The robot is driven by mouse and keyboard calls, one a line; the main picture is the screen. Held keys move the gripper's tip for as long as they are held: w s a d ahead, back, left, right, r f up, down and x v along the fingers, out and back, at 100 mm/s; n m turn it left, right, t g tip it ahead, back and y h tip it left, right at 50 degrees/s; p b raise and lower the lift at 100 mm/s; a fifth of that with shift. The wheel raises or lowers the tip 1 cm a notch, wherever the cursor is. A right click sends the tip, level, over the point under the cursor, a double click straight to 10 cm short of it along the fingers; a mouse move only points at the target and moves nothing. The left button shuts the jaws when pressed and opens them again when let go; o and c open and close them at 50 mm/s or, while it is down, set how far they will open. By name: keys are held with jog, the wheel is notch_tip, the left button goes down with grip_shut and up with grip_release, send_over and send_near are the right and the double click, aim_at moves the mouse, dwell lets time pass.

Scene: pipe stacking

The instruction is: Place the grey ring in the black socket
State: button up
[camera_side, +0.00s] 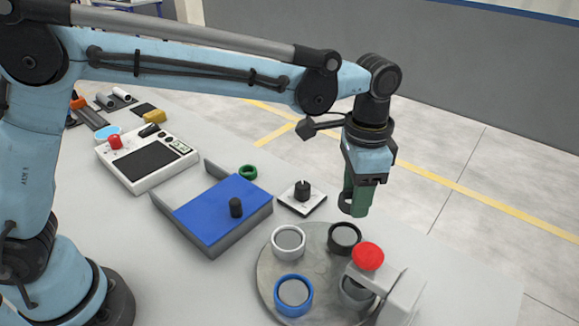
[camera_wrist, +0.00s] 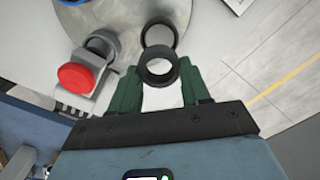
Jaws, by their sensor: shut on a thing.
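My gripper (camera_side: 358,206), with green fingers, points down and is shut on a small dark grey ring (camera_side: 345,209). In the wrist view the ring (camera_wrist: 142,67) sits between the tips of my gripper (camera_wrist: 160,86), its open hole showing. The black socket (camera_side: 345,252) stands on the round grey plate, below the held ring in the side view. It also shows in the wrist view (camera_wrist: 160,21), just past the ring and partly covered by it. The ring is in the air, apart from the socket.
The round plate (camera_side: 268,272) also carries a white socket (camera_side: 276,247), a blue socket (camera_side: 281,304) and a grey one. A grey bracket with a red knob (camera_side: 368,257) partly hides the grey socket. A blue-topped box (camera_side: 215,213), a green ring (camera_side: 248,172) and a black-knobbed block (camera_side: 302,196) stand behind.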

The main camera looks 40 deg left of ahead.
aim_at(348, 235)
jog(key=shift+f, duration=3.2)
jog(key=shift+f, duration=0.45)
jog(key=shift+f, duration=0.15)
jog(key=o, duration=1.1)
